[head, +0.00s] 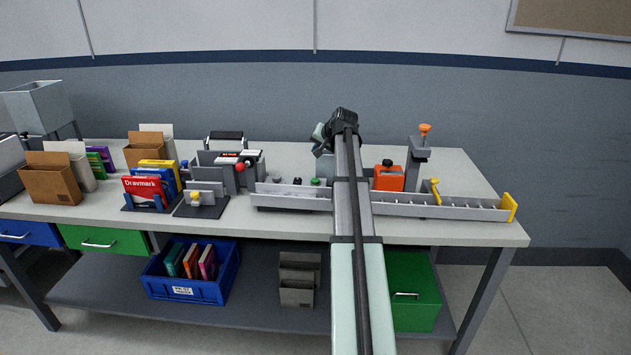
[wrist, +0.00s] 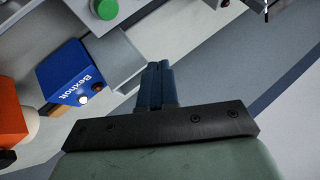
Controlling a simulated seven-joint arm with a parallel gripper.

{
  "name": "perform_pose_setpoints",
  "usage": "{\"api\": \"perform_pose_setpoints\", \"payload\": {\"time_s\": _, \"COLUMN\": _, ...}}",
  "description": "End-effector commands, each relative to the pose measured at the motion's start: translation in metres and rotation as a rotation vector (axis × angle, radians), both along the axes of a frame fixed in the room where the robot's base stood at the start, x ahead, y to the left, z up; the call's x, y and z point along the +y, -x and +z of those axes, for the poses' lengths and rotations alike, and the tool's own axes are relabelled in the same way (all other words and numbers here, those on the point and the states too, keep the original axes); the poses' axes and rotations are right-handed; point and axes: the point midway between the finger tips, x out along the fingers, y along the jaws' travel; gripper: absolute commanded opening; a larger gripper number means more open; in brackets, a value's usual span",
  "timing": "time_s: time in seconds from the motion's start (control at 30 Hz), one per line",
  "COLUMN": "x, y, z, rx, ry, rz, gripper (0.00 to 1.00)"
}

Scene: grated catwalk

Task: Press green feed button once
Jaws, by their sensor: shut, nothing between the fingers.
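The green button (head: 315,182) is a small round cap on the long light-grey bench unit, just left of my arm in the head view. It also shows as a green dome on a grey plate at the top edge of the wrist view (wrist: 104,8). My gripper's dark fingers (wrist: 157,70) are together and empty in the wrist view. The green button lies up and left of the fingertips there, clearly apart from them. In the head view my greenish hand is raised above the bench behind the button; its fingertips are hard to make out.
A blue box marked Bexholt (wrist: 75,78) lies left of my fingers. An orange box with a black knob (head: 388,178) stands right of my arm. A grey trough (head: 440,208) runs right. Another grey holder with red and black knobs (head: 228,176) stands left.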

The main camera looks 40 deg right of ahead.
Motion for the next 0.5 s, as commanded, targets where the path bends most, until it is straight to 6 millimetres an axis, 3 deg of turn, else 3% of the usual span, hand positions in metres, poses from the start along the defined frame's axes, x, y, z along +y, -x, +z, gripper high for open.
{"api": "perform_pose_setpoints", "payload": {"time_s": 0.23, "x": 0.001, "y": 0.0, "z": -0.007, "rx": 0.001, "ry": -0.001, "rz": 0.0, "gripper": 0.0}}
{"api": "perform_pose_setpoints", "payload": {"time_s": 0.5, "x": 0.001, "y": 0.0, "z": -0.037, "rx": 0.0, "ry": -0.002, "rz": 0.0, "gripper": 0.0}}
